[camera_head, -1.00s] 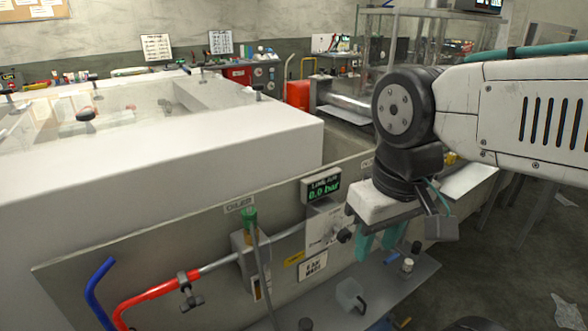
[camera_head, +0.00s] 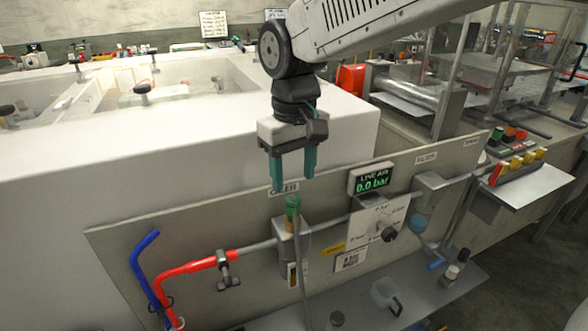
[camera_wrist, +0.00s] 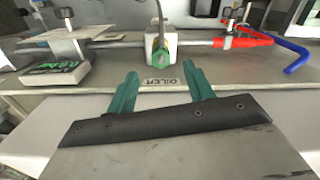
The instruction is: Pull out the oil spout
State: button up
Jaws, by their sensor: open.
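The oil spout appears as a green-topped fitting (camera_head: 292,206) on the oiler (camera_head: 288,250), below the OILER label. A thin grey tube runs down in front of the oiler. In the wrist view the green top (camera_wrist: 160,58) lies just beyond the OILER label, roughly centred between my fingers. My gripper (camera_head: 294,182) is open and empty, with its teal fingers pointing down just above the green top. In the wrist view my gripper (camera_wrist: 161,76) shows both fingers apart, with nothing between them.
A LINE AIR display (camera_head: 371,180) reading 0.0 bar and a dial knob (camera_head: 389,234) are right of the oiler. A red pipe (camera_head: 190,266) and a blue pipe (camera_head: 146,265) are left. A clear jug (camera_head: 384,295) stands on the shelf below. A white box wall (camera_head: 190,150) rises behind.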

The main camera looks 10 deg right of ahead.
aim_at(293, 198)
notch_tip(293, 198, down, 8)
jog(key=shift+a+r, duration=0.1)
jog(key=shift+r, duration=0.05)
dwell(0.3)
grip_shut()
jog(key=shift+w+r, duration=0.1)
